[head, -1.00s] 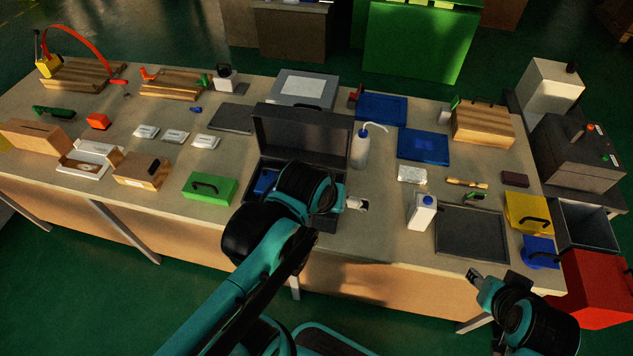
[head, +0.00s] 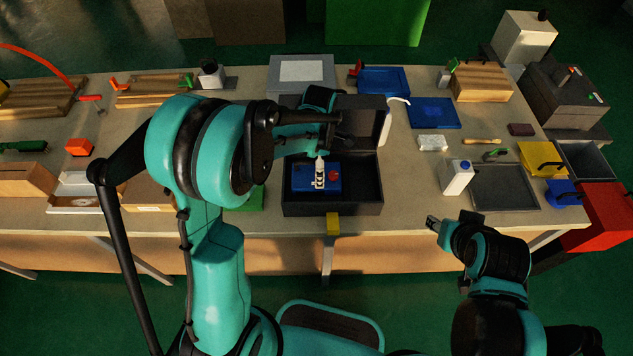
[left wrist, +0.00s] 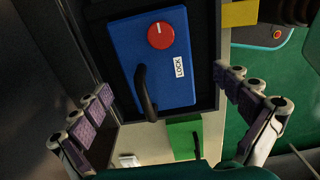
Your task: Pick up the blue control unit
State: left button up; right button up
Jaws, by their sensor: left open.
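The blue control unit (head: 301,177) lies inside the open black case (head: 365,207), with a red round knob on top. In the left wrist view the blue control unit (left wrist: 122,42) shows a black bar handle and a white LOCK label. My left gripper (left wrist: 165,82) is open and empty, its fingers spread to either side of the unit's handle end. In the head view one pale finger of my left gripper (head: 319,173) shows over the unit; the other cannot be made out. My right gripper (head: 434,223) hangs in front of the bench, apart from everything.
The case lid (head: 350,118) stands open behind the unit, with a white wash bottle (head: 388,122) beside it. A green box (left wrist: 183,138) with a black handle is next to the case. A yellow block (head: 333,223) is at the bench's front edge.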

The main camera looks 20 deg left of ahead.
pick_arm(q)
jog(key=f, duration=0.2)
jog(key=f+b, duration=0.1)
jog(key=f, duration=0.1)
jog(key=a+f+b, duration=0.1)
jog(key=f, duration=0.1)
jog(key=shift+w, duration=0.15)
jog(key=shift+r, duration=0.15)
jog(key=c, duration=1.7)
jog(key=shift+r, duration=0.15)
